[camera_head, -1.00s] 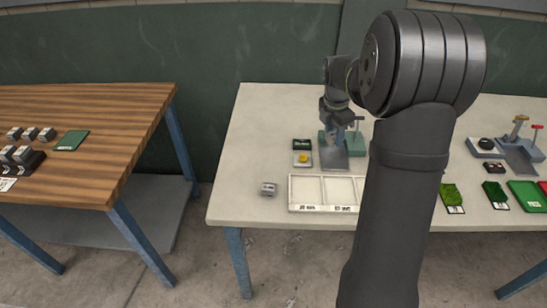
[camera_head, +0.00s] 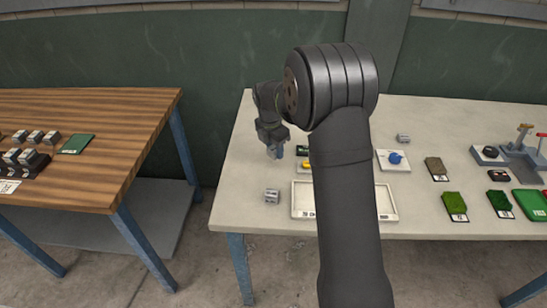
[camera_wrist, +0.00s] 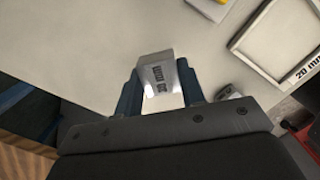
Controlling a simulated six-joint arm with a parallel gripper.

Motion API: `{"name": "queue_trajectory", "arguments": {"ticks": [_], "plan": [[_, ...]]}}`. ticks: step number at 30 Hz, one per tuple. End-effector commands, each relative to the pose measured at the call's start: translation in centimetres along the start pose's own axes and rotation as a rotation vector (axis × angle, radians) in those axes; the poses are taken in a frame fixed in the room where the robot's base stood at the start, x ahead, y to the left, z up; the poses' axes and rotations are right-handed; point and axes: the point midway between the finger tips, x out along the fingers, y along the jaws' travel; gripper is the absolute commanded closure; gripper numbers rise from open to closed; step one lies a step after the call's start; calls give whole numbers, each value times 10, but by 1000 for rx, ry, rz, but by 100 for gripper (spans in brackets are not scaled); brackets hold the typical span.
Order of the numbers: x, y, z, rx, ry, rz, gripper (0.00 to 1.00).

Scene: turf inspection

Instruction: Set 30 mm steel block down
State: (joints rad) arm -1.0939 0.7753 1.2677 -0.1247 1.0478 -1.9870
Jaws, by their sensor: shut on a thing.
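My gripper (camera_head: 275,153) is over the left part of the pale table, pointing down. In the wrist view its two dark fingers (camera_wrist: 160,88) are shut on the 30 mm steel block (camera_wrist: 157,70), a bright metal block whose printed label appears upside down. The block is above the tabletop; the size of the gap is hard to judge. In the head view the held block is too small to make out clearly.
Another small steel block (camera_head: 271,196) lies near the table's front left; it also shows in the wrist view (camera_wrist: 228,92). A white divided tray (camera_head: 302,200) stands right of it, partly behind my arm. Pale tabletop left of the tray is mostly clear. A wooden table (camera_head: 110,120) stands further left.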

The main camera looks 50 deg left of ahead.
Motion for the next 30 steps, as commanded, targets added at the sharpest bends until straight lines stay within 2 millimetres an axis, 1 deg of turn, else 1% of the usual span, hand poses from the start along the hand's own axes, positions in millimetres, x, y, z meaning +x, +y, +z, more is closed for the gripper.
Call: {"name": "queue_trajectory", "arguments": {"ticks": [5, 9, 12, 23, 24, 26, 27, 30], "plan": [[8, 4, -3, 1, 0, 0, 100], [29, 3, -5, 1, 1, -2, 100], [40, 3, -6, 2, 0, 0, 100], [44, 3, -7, 2, -1, 1, 100], [45, 3, -7, 2, 0, 0, 62], [45, 3, -7, 2, 0, 1, 50], [45, 3, -7, 2, 0, 0, 42], [45, 3, -7, 2, 0, 0, 42]]}}
